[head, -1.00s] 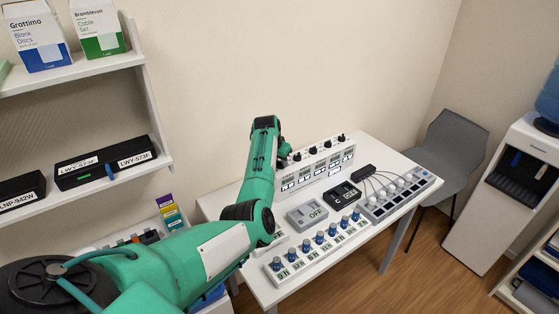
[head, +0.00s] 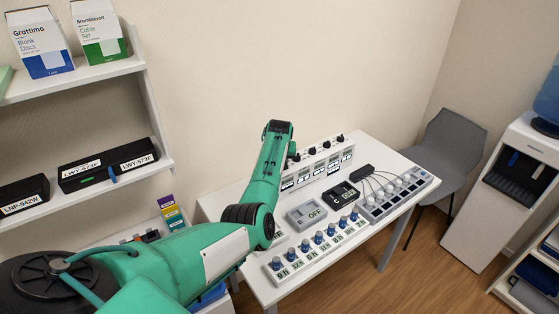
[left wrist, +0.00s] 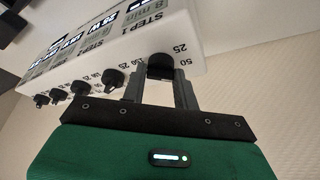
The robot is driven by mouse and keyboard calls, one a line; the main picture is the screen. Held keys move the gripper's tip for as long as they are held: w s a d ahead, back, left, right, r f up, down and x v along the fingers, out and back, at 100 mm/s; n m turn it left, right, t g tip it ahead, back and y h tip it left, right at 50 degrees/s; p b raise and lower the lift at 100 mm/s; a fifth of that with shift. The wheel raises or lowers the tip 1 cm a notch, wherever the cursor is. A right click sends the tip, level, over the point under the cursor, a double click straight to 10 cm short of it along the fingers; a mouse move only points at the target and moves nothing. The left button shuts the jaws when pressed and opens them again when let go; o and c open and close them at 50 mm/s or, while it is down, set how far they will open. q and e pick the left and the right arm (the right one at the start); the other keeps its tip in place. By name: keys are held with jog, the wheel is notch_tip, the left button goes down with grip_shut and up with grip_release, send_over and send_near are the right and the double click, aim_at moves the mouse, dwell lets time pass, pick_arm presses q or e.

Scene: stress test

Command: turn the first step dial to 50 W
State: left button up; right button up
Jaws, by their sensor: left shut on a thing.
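The white control box (head: 319,165) with a row of black dials stands at the back of the table. In the left wrist view, its "STEP 1" label is at the top and the first step dial (left wrist: 160,66) is black, with "50" and "25" printed beside it. My left gripper (left wrist: 160,82) is shut on this dial, one grey finger on each side. The dial's pointer is hidden, so its setting cannot be read. In the head view my left arm hides the gripper and the box's left end. My right gripper is not in view.
Other black dials (left wrist: 113,78) line the box close by. On the table are a grey "OFF" box (head: 307,213), a black display unit (head: 341,195), a strip of blue knobs (head: 318,247) and a wired panel (head: 398,194). A shelf (head: 75,75) stands at left.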

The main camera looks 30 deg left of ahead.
pick_arm(q)
jog(key=shift+w+n+y, duration=0.1)
jog(key=shift+n+y, duration=0.3)
jog(key=shift+n, duration=0.8)
jog(key=shift+r+g, duration=0.1)
jog(key=shift+g, duration=0.2)
jog(key=o, duration=1)
jog(key=shift+c, duration=0.2)
jog(key=b+v, duration=0.3)
jog(key=v, duration=1)
jog(key=shift+r, duration=0.35)
jog(key=shift+d, duration=0.15)
